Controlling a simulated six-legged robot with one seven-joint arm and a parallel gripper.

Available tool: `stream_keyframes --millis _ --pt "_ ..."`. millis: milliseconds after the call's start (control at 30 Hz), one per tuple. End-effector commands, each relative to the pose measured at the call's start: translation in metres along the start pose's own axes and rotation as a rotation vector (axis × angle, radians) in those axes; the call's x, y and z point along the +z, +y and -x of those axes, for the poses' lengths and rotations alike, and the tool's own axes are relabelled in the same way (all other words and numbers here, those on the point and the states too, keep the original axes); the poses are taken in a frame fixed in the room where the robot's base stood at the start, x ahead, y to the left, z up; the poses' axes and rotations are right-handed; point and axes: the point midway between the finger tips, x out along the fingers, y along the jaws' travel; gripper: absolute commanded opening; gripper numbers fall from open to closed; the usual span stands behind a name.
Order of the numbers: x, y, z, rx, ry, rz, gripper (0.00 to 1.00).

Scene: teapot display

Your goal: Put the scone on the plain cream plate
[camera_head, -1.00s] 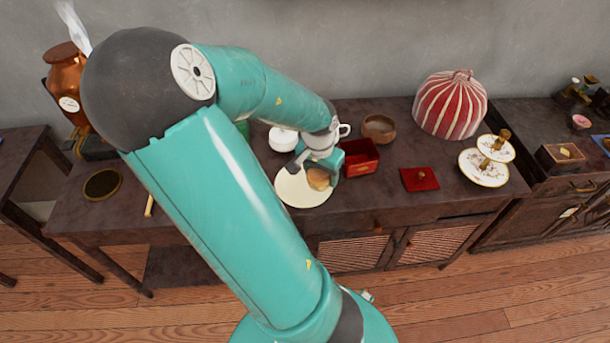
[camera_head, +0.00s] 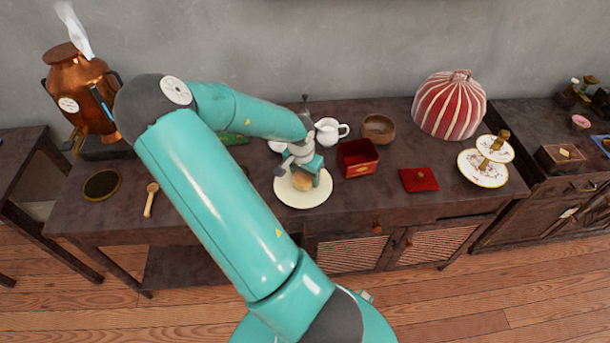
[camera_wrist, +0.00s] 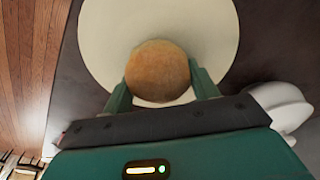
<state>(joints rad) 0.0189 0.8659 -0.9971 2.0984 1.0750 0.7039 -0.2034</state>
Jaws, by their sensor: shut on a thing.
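The scone (camera_head: 302,182) is a round golden-brown bun. It also shows in the wrist view (camera_wrist: 158,71), between my two fingers. My gripper (camera_head: 303,174) is shut on the scone, with one finger on each side of it; the fingers also show in the wrist view (camera_wrist: 160,82). The plain cream plate (camera_head: 312,199) lies on the dark table, directly under the scone in both views. In the wrist view its rim (camera_wrist: 215,30) reaches around the scone. Whether the scone touches the plate or hangs just above it, I cannot tell.
A red open box (camera_head: 358,158) stands right of the plate, with a flat red lid (camera_head: 419,180) beyond it. A white jug (camera_head: 329,131) and brown bowl (camera_head: 379,128) stand behind. A wooden spoon (camera_head: 150,200) lies left. The table front is clear.

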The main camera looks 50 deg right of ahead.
Motion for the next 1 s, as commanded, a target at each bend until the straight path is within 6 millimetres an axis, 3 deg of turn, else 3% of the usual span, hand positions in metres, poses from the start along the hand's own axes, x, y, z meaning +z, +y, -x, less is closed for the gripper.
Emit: stream_keyframes --millis 700,733,800,1000 --pt "0.002 0.001 -0.015 0.006 -0.001 0.0 0.07" --pt "0.002 0.001 -0.015 0.007 -0.001 0.0 0.63" --pt "0.002 0.001 -0.015 0.007 -0.001 -0.001 0.76" --pt "0.002 0.001 -0.012 0.007 0.0 -0.003 0.78"
